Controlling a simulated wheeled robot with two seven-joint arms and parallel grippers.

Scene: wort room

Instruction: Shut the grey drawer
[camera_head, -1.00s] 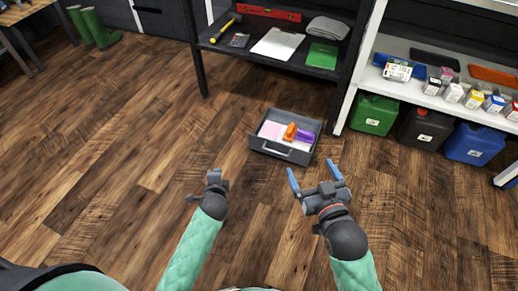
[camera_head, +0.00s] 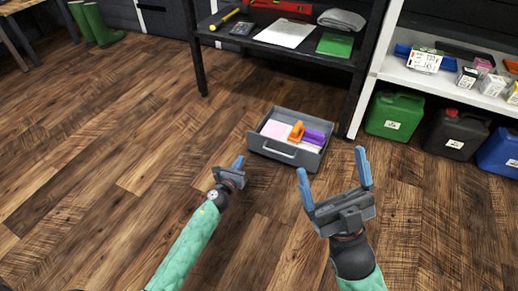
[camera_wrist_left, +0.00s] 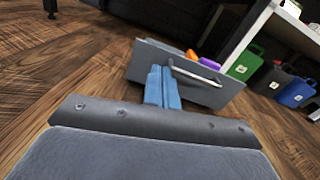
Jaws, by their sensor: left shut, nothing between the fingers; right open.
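The grey drawer (camera_head: 265,143) stands open in front of the black shelf, low over the wood floor. Its front with a light bar handle (camera_head: 279,152) faces me. Inside lie a pink pad, an orange item (camera_head: 296,132) and a purple item (camera_head: 314,137). My left gripper (camera_head: 238,163) is shut and empty, just left of and in front of the drawer front. In the left wrist view its closed blue fingers (camera_wrist_left: 162,88) overlap the drawer front (camera_wrist_left: 205,92) left of the handle; I cannot tell if they touch. My right gripper (camera_head: 334,172) is open and empty, right of the drawer.
The black shelf (camera_head: 300,55) behind holds a hammer, paper, a green book and a grey cloth. A white shelf unit (camera_head: 450,85) stands at right, with green (camera_head: 395,115), black and blue canisters beneath.

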